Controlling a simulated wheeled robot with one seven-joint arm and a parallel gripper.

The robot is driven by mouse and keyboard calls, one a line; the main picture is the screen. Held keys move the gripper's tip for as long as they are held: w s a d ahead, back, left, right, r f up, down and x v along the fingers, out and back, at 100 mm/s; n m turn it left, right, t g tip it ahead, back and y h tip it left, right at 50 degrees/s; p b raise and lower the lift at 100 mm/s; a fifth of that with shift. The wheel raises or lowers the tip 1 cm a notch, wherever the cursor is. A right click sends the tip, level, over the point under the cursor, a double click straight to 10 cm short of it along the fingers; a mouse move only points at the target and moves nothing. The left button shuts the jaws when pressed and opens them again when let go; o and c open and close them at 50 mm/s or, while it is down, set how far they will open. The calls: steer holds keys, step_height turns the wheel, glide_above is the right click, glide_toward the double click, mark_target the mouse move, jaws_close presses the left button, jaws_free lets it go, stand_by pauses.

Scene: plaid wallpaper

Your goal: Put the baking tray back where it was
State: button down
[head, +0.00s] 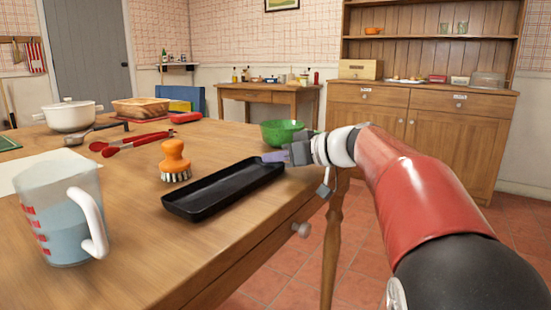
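The black baking tray (222,190) is a long, shallow rectangle near the right edge of the wooden table. It looks flat on or just above the tabletop; I cannot tell which. My gripper (284,156) is at the tray's far right end, close to its rim. A purple-grey piece shows at the gripper's tip. The fingers are small and partly hidden, so I cannot tell whether they are closed on the rim.
An orange scrub brush (175,161) stands just left of the tray. A measuring jug (64,215) is at the front left. A green bowl (282,132) sits behind the gripper. Red tongs (130,143) lie farther back. The table's near middle (145,250) is clear.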

steer(key=shift+f, duration=0.2)
steer(key=c, duration=1.7)
jaws_free()
steer(key=shift+r, duration=0.1)
steer(key=shift+r, duration=0.15)
steer(key=v, duration=1.2)
steer(key=shift+p, duration=0.3)
